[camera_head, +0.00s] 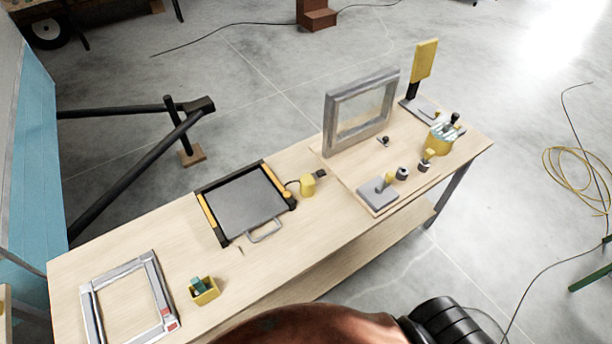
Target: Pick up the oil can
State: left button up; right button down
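A small yellow can (308,186) stands on the wooden workbench (300,240), just right of the black and yellow tray. A thin dark curved line, possibly a spout, runs from its left side, and a small dark piece sits at its upper right. It looks most like the oil can, but it is too small to be sure. Neither of my grippers is in view, and nothing touches the can.
The flat tray (240,202) is left of the can. A board with a grey upright frame (328,120), a yellow tool cup (440,142) and small tools is right. A flat frame (90,305) and yellow box (206,297) lie front left. A trailer hitch (120,112) is behind.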

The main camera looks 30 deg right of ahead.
aim_at(307, 181)
jog(key=u, duration=1.55)
jog(key=k, duration=1.15)
jog(key=z, duration=1.55)
jog(key=i, duration=0.5)
jog(key=u, duration=0.1)
